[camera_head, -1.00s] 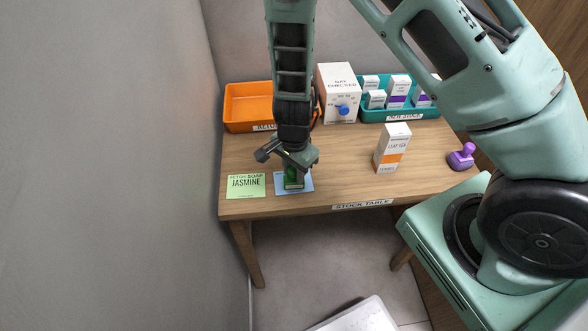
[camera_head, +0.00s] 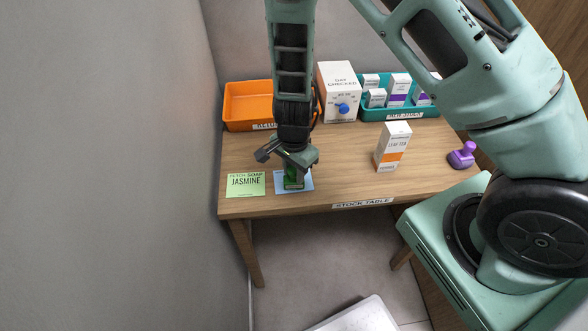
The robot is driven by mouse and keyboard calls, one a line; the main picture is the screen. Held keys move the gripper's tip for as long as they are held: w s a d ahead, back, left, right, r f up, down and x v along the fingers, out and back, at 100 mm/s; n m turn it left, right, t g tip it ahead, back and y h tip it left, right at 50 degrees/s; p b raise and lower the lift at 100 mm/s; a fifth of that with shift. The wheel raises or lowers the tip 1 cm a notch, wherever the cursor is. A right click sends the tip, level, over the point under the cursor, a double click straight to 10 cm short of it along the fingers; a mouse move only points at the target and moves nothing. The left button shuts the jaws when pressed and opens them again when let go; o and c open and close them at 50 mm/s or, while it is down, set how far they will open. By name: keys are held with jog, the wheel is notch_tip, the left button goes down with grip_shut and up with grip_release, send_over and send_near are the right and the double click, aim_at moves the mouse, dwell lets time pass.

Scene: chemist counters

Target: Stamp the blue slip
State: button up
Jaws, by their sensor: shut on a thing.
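The blue slip (camera_head: 307,183) lies flat on the table near its front edge, partly hidden under my gripper. My gripper (camera_head: 293,173) points down over the slip and is shut on a green stamp (camera_head: 293,184). The stamp is upright and its base is at the slip, touching or very nearly touching it; I cannot tell which. Any mark under the stamp is hidden. A purple stamp (camera_head: 462,156) stands at the right end of the table.
A green slip reading "JASMINE" (camera_head: 246,190) lies just left. An orange tray (camera_head: 228,108), a white box with a blue knob (camera_head: 331,88) and a teal tray with small boxes (camera_head: 404,115) line the back.

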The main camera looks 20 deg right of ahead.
dwell(0.6)
notch_tip(320, 180, up, 7)
jog(key=p, duration=0.7)
jog(key=shift+f, duration=0.1)
dwell(0.6)
